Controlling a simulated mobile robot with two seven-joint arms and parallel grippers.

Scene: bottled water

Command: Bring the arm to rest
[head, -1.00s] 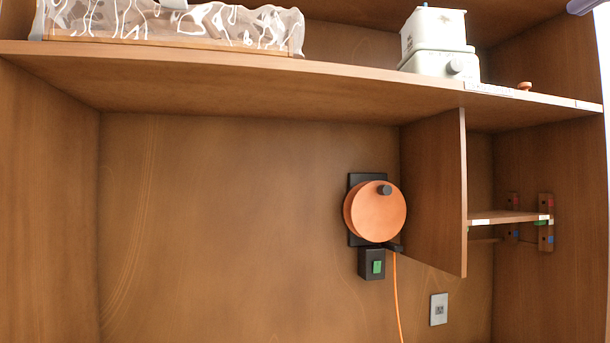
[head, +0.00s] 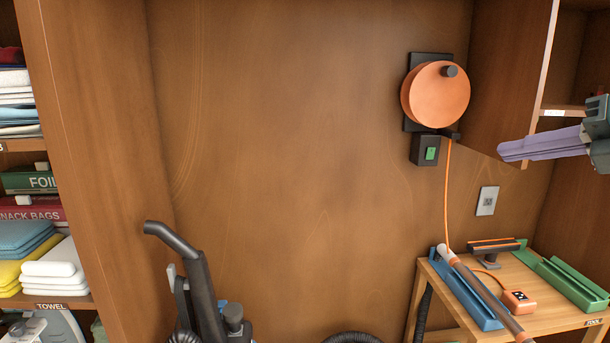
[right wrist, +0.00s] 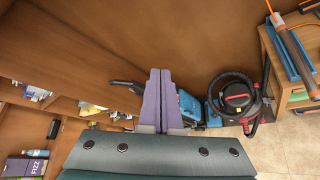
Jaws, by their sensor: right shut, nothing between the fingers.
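My right gripper (head: 500,153) comes in from the right edge of the head view, with long purple fingers pressed together. It is shut and empty, raised in front of the cabinet's right part. In the right wrist view its fingers (right wrist: 159,98) lie side by side, pointing away from the dark wrist plate, with nothing between them. My left gripper does not clearly show; a grey and white part at the lower left corner of the head view cannot be made out.
An orange cord reel (head: 436,92) hangs on the back wall. A wooden bench (head: 545,318) with blue and green trays stands at lower right. A vacuum cleaner (right wrist: 236,102) is on the floor. Shelves with folded towels (head: 55,260) stand at left. The middle wall area is clear.

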